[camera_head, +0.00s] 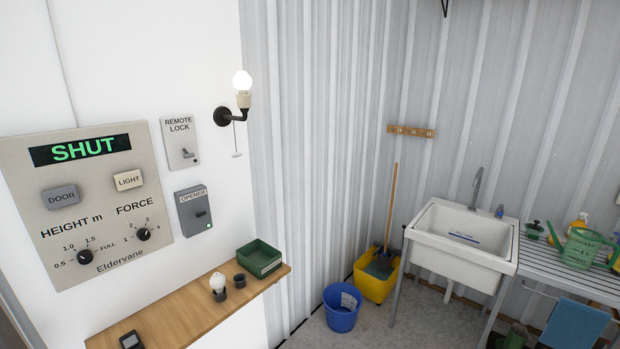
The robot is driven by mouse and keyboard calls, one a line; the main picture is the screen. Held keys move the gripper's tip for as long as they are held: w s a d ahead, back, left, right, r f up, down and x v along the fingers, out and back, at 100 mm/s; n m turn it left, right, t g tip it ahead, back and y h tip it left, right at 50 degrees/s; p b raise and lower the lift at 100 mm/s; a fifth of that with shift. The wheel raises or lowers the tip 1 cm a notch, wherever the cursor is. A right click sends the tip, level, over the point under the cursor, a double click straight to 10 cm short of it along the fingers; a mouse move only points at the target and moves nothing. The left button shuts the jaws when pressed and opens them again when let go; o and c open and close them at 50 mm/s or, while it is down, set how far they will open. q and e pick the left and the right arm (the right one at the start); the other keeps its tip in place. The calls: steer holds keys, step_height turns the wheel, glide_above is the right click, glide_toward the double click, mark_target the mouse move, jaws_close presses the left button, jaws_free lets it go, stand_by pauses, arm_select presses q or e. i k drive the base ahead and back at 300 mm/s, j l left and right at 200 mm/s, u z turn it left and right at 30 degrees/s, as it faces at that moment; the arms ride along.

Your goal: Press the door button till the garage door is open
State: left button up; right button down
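The wall control panel (100,250) is on the white wall at the left, and its display (80,150) reads SHUT in green letters. The grey DOOR button (61,197) is below the display on the left. The cream LIGHT button (128,181) is to its right. Below are the HEIGHT knob (85,257) and the FORCE knob (144,234). Neither of my grippers is in this view. The garage door itself does not show.
A REMOTE LOCK switch (182,142) and an OPENER box (193,210) with a lit green dot are right of the panel. A wooden shelf (170,322) juts out below, holding a green tray (259,252). A lit bulb (242,82) is on the wall. A sink (460,247) stands at the right.

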mark_target(57, 198)
steer(key=u, duration=1.5)
